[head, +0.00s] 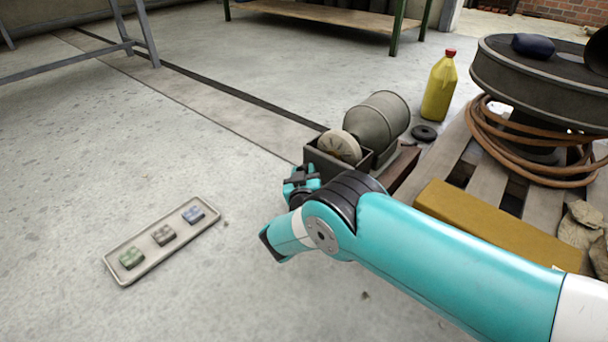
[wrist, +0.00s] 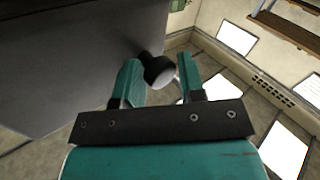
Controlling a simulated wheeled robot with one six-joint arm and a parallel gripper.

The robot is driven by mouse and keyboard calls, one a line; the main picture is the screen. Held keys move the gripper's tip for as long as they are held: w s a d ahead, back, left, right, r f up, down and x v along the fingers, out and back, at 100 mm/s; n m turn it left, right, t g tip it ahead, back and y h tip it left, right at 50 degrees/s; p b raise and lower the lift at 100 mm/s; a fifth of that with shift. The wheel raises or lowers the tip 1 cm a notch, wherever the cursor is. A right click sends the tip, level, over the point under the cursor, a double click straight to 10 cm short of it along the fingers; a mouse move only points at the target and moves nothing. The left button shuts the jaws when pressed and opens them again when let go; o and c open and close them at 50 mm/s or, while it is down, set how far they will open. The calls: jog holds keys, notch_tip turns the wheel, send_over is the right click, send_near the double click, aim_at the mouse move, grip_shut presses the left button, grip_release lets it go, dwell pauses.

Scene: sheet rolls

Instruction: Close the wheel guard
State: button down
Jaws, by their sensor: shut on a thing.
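The bench grinder has a grey motor drum (head: 377,120) and a pale wheel (head: 339,147). A dark open-topped box-like guard (head: 318,156) stands around the lower part of the wheel, whose upper part shows above it. My gripper (head: 301,180) is at the near left side of the guard. In the wrist view my gripper (wrist: 155,82) is shut on a round dark knob (wrist: 158,70) with a pale end. A large dark grey panel (wrist: 70,70) fills the left of that view, close by the knob. My wrist hides part of the guard's near side in the head view.
A tray (head: 125,277) with several small blocks lies on the floor at left. A yellow bottle (head: 439,88), a black ring (head: 424,133), a tan block (head: 490,222) and a pallet with a hose (head: 500,150) are at right.

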jog(key=shift+w+a+r, duration=0.4)
jog(key=shift+w+d, duration=0.15)
jog(key=shift+d, duration=0.1)
jog(key=c, duration=0.8)
grip_release()
jog(key=shift+a, duration=0.1)
jog(key=shift+y, duration=0.3)
jog(key=shift+s+f+p, duration=0.15)
jog(key=shift+s+p, duration=2.75)
jog(key=shift+s, duration=0.2)
jog(key=shift+s+f+p, duration=0.2)
jog(key=shift+s+p, duration=2.7)
jog(key=shift+s, duration=0.15)
jog(key=shift+s+f+p, duration=0.15)
jog(key=shift+s+p, duration=2.75)
jog(key=shift+s, duration=0.2)
